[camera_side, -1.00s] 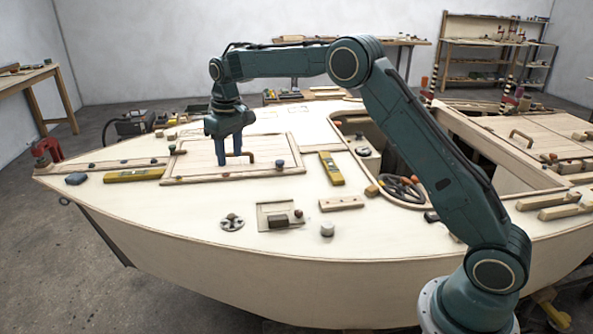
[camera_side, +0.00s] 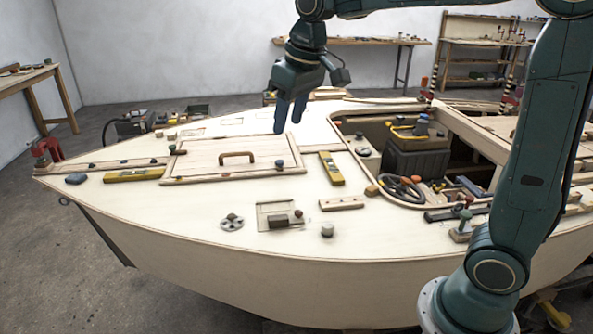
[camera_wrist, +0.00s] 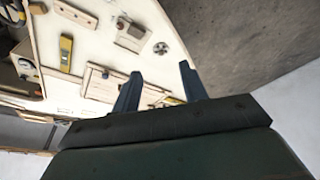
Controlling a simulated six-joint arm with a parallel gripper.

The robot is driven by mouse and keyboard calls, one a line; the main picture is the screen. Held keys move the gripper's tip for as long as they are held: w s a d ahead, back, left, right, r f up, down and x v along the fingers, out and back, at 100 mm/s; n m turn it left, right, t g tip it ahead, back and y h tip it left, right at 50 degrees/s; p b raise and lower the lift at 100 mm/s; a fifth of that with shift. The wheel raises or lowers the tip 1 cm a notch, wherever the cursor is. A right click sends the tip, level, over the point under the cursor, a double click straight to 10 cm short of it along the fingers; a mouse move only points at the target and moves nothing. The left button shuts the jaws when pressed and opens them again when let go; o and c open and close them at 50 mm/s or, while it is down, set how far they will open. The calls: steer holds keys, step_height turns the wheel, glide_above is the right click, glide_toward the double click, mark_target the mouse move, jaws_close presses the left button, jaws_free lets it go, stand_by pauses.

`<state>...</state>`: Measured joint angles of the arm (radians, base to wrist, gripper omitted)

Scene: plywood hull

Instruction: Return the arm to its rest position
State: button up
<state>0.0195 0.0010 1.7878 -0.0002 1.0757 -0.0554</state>
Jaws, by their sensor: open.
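My gripper (camera_side: 290,117) is raised above the deck of the plywood hull (camera_side: 330,237), near the far side of the hatch panel. Its blue fingers point down. In the wrist view the two fingers of my gripper (camera_wrist: 159,88) stand apart with nothing between them. The hatch panel (camera_side: 205,160) lies flat on the foredeck, its wooden handle (camera_side: 238,156) clear of my fingers.
A yellow level (camera_side: 331,168) lies right of the hatch panel, another (camera_side: 134,175) to its left. An open cockpit (camera_side: 350,127) holds a dark toolbox (camera_side: 415,160) and loose tools. A workbench (camera_side: 350,41) stands behind. The air above the foredeck is free.

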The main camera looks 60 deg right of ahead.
steer(key=s+f+t, duration=0.1)
steer(key=s+f, duration=0.1)
steer(key=s, duration=0.9)
steer(key=s+f+t, duration=0.1)
steer(key=s+f, duration=0.2)
steer(key=s, duration=0.7)
steer(key=shift+s+a, duration=0.4)
